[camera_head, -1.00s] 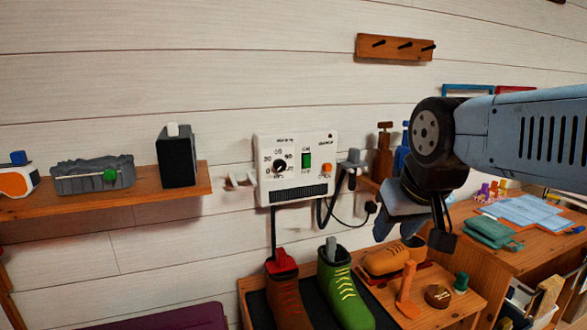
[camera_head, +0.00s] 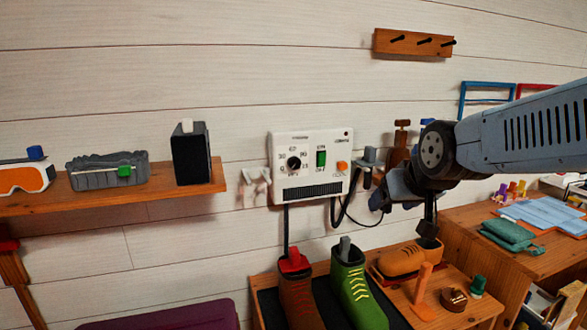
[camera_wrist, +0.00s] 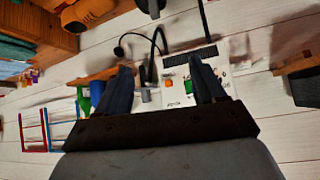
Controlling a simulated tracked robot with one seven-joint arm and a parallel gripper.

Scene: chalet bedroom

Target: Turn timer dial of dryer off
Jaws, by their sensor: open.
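The dryer (camera_head: 311,167) is a white box on the plank wall, with a black round timer dial (camera_head: 293,163) on its left, a green switch (camera_head: 321,159) and an orange knob (camera_head: 342,166). The dial's exact setting is too small to read. My gripper (camera_head: 375,197) is right of the dryer and apart from it, mostly seen side-on. In the wrist view my gripper (camera_wrist: 159,62) is open and empty, its two dark fingers spread. The dryer (camera_wrist: 178,92) shows upside down between and beyond the fingers; the right finger covers part of its face and the dial is not clearly visible.
A grey holder (camera_head: 369,158) and black hose sit just right of the dryer, near my gripper. A wooden shelf (camera_head: 120,197) with a black box (camera_head: 191,158) is left. Boots (camera_head: 350,285) stand on a rack below. A peg rail (camera_head: 412,42) hangs above.

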